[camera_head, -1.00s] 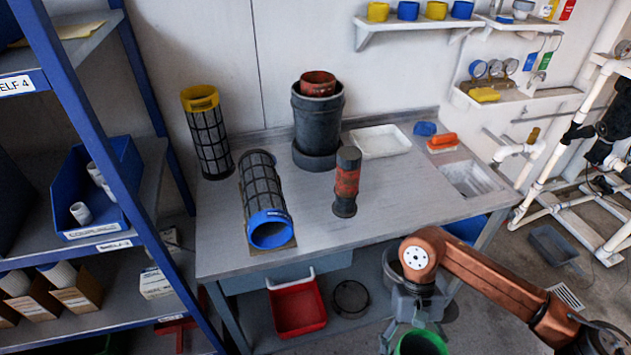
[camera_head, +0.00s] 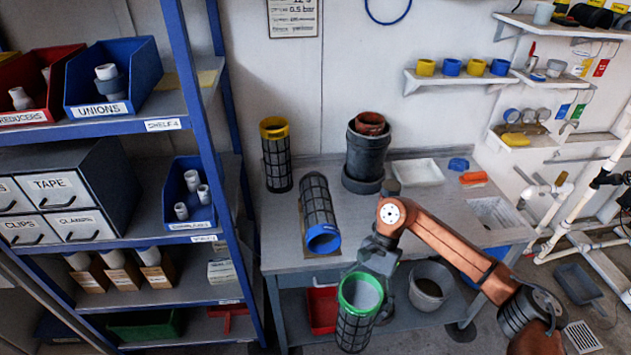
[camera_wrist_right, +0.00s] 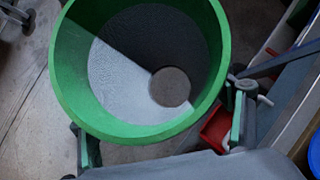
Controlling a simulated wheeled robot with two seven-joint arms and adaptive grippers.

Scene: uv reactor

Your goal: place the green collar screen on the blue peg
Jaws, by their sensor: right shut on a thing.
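The green collar screen (camera_head: 354,332) is a dark mesh cylinder with a bright green collar at its top. It hangs roughly upright in front of the workbench's front edge. My right gripper (camera_head: 370,270) is shut on it at the collar. In the right wrist view the green collar (camera_wrist_right: 218,55) fills the upper middle, its open mouth facing the camera, with the fingers of my right gripper (camera_wrist_right: 160,134) at its two sides. I cannot pick out a blue peg in these views. My left gripper is not in view.
On the workbench (camera_head: 280,225) are a yellow-collar screen (camera_head: 276,160), a lying blue-collar screen (camera_head: 318,205), a dark canister (camera_head: 363,160) and a white tray (camera_head: 418,172). A blue-framed shelf (camera_head: 190,100) stands left. A grey bucket (camera_head: 432,285) is below right of my gripper.

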